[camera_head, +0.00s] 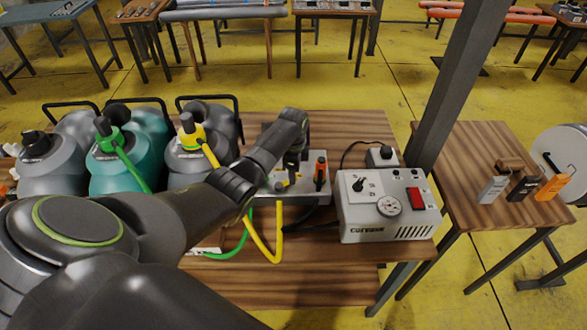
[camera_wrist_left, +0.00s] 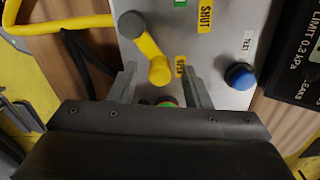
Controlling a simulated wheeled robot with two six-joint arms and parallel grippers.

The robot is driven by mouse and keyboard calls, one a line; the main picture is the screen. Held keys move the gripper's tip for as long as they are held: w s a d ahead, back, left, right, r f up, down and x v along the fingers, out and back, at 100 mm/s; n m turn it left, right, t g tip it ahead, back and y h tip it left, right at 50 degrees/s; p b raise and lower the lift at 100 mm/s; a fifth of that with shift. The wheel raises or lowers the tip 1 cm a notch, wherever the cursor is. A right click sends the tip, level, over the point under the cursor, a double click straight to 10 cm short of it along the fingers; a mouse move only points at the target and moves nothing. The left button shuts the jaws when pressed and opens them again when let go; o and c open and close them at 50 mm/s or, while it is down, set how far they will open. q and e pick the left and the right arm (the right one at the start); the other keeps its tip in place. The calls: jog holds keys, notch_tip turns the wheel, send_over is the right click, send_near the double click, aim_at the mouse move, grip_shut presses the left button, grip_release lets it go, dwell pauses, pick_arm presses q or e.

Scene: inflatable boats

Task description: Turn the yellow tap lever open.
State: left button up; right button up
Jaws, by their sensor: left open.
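The yellow tap lever (camera_wrist_left: 150,55) shows in the left wrist view, on a pale metal panel (camera_wrist_left: 220,95). It runs from a dark round knob (camera_wrist_left: 132,24) to a rounded yellow end. My left gripper (camera_wrist_left: 160,80) is open, with one finger on each side of that end and a gap on both sides. A yellow SHUT label (camera_wrist_left: 204,15) lies up and right of the lever. A smaller yellow label (camera_wrist_left: 181,66) sits beside its end; its word is hard to read. In the head view my left gripper (camera_head: 288,180) is over the panel and largely hides the lever.
A blue button (camera_wrist_left: 240,76) is right of the fingers. A yellow hose (camera_wrist_left: 65,25) and a dark cable run at the left. In the head view, a grey control box (camera_head: 385,205) stands right of the panel, and gas bottles (camera_head: 128,150) stand left. A dark post (camera_head: 455,85) rises behind.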

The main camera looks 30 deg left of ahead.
pick_arm(q)
jog(key=shift+r, duration=0.1)
notch_tip(320, 180, up, 17)
jog(key=shift+r+p, duration=0.15)
jog(key=shift+p, duration=0.15)
dwell(0.6)
